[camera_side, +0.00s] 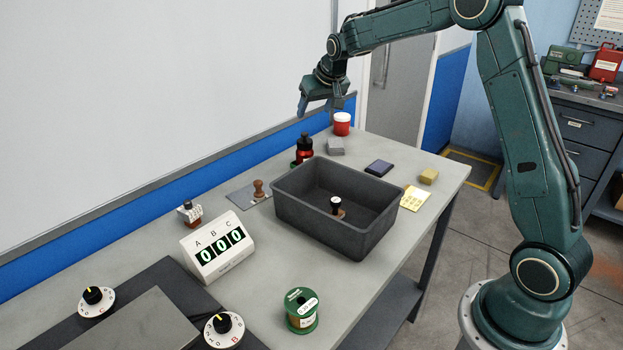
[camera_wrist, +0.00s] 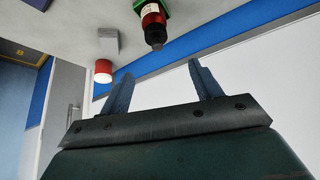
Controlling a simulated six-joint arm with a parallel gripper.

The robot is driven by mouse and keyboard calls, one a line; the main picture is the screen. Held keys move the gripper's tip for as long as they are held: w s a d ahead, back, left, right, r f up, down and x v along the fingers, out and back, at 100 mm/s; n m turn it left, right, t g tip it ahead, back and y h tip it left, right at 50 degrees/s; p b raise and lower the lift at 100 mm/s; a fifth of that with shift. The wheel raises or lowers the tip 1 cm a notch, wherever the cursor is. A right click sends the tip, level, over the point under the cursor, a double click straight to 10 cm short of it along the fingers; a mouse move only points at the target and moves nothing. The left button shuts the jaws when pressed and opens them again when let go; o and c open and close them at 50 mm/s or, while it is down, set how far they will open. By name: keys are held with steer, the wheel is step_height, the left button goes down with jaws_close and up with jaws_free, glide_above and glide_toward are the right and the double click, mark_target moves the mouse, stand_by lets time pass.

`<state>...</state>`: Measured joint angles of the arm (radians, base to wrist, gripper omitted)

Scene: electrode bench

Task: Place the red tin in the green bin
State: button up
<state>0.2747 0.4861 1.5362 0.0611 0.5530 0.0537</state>
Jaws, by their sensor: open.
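The red tin (camera_side: 342,124) with a white top stands upright at the far end of the bench. It also shows in the wrist view (camera_wrist: 103,73), left of my fingers. My gripper (camera_side: 319,108) is open and empty, raised above and left of the tin in the side view. Its two spread fingers (camera_wrist: 160,72) touch nothing. I see no bin that is clearly green. The one bin (camera_side: 292,194) is dark grey, open-topped, in the middle of the bench, and holds a small black-and-white knobbed piece (camera_side: 336,204).
A red bottle with a black cap (camera_side: 304,150) and a grey block (camera_side: 335,146) stand near the tin. A stamp (camera_side: 259,188), counter display (camera_side: 219,248), green spool (camera_side: 300,311), dark flat box (camera_side: 379,168) and yellow block (camera_side: 428,176) surround the bin. A white wall panel (camera_side: 150,90) borders the bench.

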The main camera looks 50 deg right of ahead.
steer(key=s+a+r+n, duration=0.1)
steer(key=s+a+r, duration=0.25)
steer(key=s, duration=0.25)
steer(key=s+a+r+y, duration=0.1)
steer(key=s+a+r, duration=0.25)
steer(key=s, duration=0.25)
steer(key=s+a+r+n, duration=0.1)
steer(key=s+a+r, duration=0.25)
steer(key=s, duration=0.25)
steer(key=s+a+f+n, duration=0.1)
steer(key=s+a+f, duration=0.1)
steer(key=s, duration=0.8)
steer(key=s+a+f+n+y, duration=0.1)
steer(key=s+a+f, duration=0.2)
steer(key=s, duration=0.8)
steer(key=shift+s+a+g, duration=0.25)
steer(key=shift+a+g, duration=0.05)
steer(key=shift+a, duration=0.75)
